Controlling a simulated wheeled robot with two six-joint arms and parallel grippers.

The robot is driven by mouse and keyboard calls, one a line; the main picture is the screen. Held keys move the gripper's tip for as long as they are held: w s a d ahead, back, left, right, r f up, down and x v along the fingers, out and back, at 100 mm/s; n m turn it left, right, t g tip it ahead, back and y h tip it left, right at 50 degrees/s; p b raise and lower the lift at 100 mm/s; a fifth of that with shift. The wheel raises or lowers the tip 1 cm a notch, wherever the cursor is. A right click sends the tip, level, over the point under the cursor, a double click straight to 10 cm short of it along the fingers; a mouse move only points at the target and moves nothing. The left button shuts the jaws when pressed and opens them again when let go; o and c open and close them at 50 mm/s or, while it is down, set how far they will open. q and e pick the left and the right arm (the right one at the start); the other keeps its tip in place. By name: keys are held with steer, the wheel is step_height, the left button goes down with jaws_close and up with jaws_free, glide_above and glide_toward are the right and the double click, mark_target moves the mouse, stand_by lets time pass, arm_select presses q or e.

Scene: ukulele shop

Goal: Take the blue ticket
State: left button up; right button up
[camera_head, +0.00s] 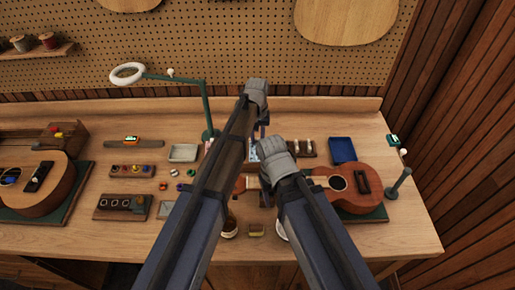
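I cannot clearly make out a blue ticket. A small teal and white piece (394,140) sits at the top of a green stand (399,184) at the right end of the bench; I cannot tell if it is the ticket. A pale blue patch (253,152) shows between my two arms, mostly hidden by them. My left gripper (264,120) is over the middle of the bench towards the back, its fingers mostly hidden behind its grey wrist. My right gripper is over the middle too, hidden behind its grey wrist. I cannot see whether either holds anything.
A ukulele (356,190) lies at the right of the bench and a guitar body (35,180) at the left. A dark blue tray (342,150) stands behind the ukulele. A green lamp (205,105) rises at the back. Small parts trays crowd the left middle.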

mark_target(257, 140)
arm_select(q)
jaws_close()
steer(key=shift+r, duration=0.1)
arm_select(e)
steer(key=shift+r, duration=0.1)
arm_select(q)
step_height(257, 140, up, 10)
steer(key=p, duration=1)
arm_select(e)
step_height(257, 140, up, 10)
